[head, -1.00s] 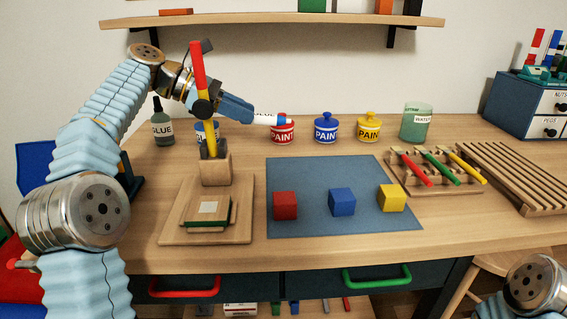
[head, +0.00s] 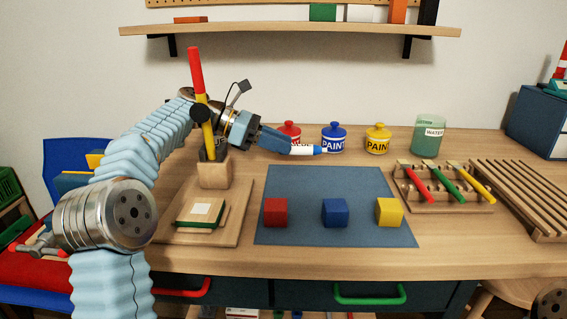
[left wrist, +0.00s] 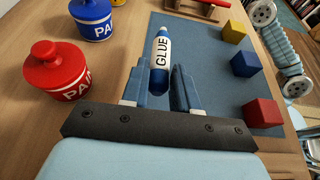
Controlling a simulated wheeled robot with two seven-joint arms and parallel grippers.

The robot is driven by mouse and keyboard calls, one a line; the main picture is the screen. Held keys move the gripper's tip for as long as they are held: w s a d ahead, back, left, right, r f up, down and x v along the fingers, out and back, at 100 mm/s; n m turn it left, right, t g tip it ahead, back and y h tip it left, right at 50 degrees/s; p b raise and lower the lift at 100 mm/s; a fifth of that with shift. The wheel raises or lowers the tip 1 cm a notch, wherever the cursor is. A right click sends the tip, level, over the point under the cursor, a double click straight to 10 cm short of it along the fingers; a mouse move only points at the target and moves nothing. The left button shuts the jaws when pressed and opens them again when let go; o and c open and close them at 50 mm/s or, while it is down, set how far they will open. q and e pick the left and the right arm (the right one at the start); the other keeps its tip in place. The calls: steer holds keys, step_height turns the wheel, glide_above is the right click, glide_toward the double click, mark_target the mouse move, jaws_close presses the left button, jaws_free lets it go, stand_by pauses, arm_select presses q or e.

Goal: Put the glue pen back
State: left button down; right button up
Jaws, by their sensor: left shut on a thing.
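The glue pen (head: 306,150), white with a blue end, lies between the fingers of my left gripper (head: 286,144). The pen is roughly level in the head view, above the table in front of the paint pots. In the left wrist view the glue pen (left wrist: 160,62) shows its GLUE label and sticks out past the fingertips of my left gripper (left wrist: 158,92), which is shut on it. A wooden block holder (head: 214,172) stands on a board at the left, with a red and yellow tool in it. My right gripper is out of view.
Red (head: 289,130), blue (head: 333,138) and yellow (head: 378,138) paint pots stand behind the pen. A blue mat (head: 305,190) carries three cubes. A rack (head: 445,203) with three coloured tools and a slatted wooden rack (head: 520,195) are at right. A water jar (head: 428,135) stands behind.

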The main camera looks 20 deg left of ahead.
mark_target(278, 170)
arm_select(q)
steer(key=shift+f+b, duration=0.4)
steer(key=shift+f, duration=1.65)
steer(key=shift+f, duration=0.15)
steer(key=c, duration=0.8)
jaws_free()
steer(key=shift+c, duration=0.2)
steer(key=p+v, duration=0.2)
steer(key=v, duration=1)
